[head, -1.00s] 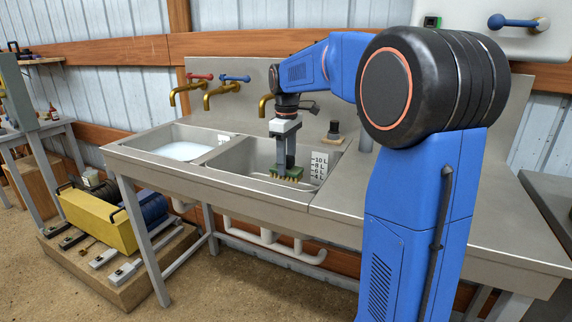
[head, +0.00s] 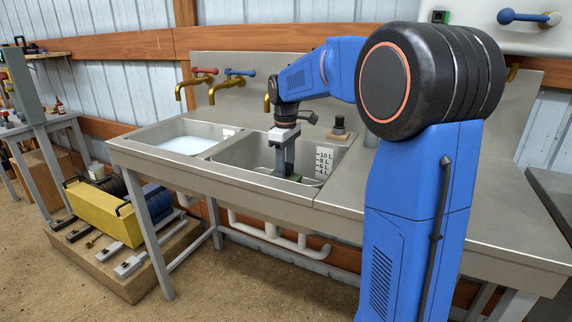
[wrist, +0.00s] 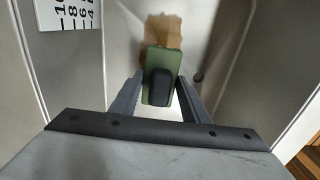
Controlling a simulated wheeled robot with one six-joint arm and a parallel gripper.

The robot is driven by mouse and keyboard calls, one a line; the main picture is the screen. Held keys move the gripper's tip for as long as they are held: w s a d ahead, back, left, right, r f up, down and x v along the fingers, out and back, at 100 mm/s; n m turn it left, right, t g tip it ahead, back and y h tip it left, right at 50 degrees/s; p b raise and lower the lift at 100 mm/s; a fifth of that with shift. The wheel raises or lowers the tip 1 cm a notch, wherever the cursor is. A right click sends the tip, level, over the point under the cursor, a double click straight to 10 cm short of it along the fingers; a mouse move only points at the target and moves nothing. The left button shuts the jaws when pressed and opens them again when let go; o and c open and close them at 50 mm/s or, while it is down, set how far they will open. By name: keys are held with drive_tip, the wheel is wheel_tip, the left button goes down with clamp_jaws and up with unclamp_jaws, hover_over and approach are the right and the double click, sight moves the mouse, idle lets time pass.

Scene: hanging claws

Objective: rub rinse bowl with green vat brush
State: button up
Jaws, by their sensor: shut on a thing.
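The green vat brush (head: 291,178) is between the fingers of my gripper (head: 284,172), low inside the right-hand basin. I take that basin, with its litre scale, as the rinse bowl (head: 248,152). In the wrist view the brush (wrist: 163,52) shows its green back and black grip, with a finger of my gripper (wrist: 158,85) on each side. A brown patch (wrist: 185,28) shows on the bowl surface beyond the brush. The bristles are hidden, so I cannot tell whether they touch the bowl.
The left basin (head: 184,144) holds whitish liquid. Brass taps with a red handle (head: 205,71) and a blue handle (head: 240,72) are behind. A dark knob (head: 339,127) stands on the back ledge.

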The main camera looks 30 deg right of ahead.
drive_tip(key=shift+f, duration=1.45)
drive_tip(key=shift+a+f, duration=0.15)
drive_tip(key=shift+s+a, duration=0.95)
drive_tip(key=shift+a, duration=0.2)
drive_tip(key=shift+f, duration=0.25)
drive_tip(key=shift+d, duration=0.1)
drive_tip(key=shift+w+d+f, duration=0.1)
drive_tip(key=shift+w+d, duration=0.85)
drive_tip(key=shift+d, duration=0.25)
drive_tip(key=shift+s+a, duration=0.1)
drive_tip(key=shift+a, duration=0.05)
